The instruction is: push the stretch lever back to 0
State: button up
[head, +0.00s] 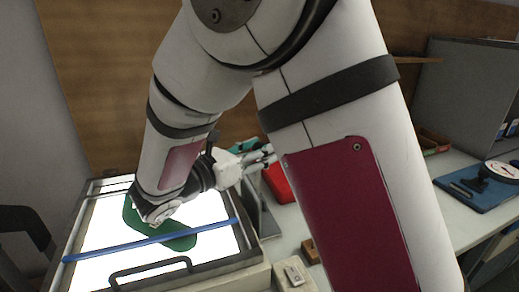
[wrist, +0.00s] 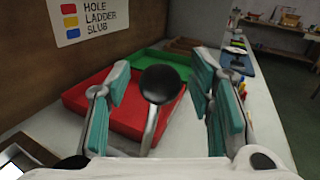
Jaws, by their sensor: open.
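The stretch lever shows in the wrist view as a round black knob (wrist: 163,84) on a pale metal stem. My gripper is open, with a gap on each side of the knob, and I see no clear contact. The lever's base and any scale or 0 mark are hidden. In the head view my gripper (head: 268,155) reaches right beyond the lit board (head: 100,225); I cannot clearly make out the lever there, as my arm covers much of that area.
A red tray (wrist: 108,112) and a green tray (wrist: 182,63) lie beyond the fingers. A green sock shape (head: 180,242) and a blue bar (head: 150,241) lie across the lit board. A blue mat with a dial (head: 502,171) is at the right. A wall sign (wrist: 90,18) hangs at left.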

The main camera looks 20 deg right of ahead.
grip_shut()
jog(key=shift+w, duration=0.1)
jog(key=w+f+n+g+y+p, duration=0.1)
jog(key=w+f+n+p, duration=0.1)
jog(key=w+n+p, duration=0.2)
jog(key=shift+w+n+g+y+p, duration=0.35)
jog(key=shift+w+p, duration=1.15)
jog(key=shift+w, duration=1.75)
grip_release()
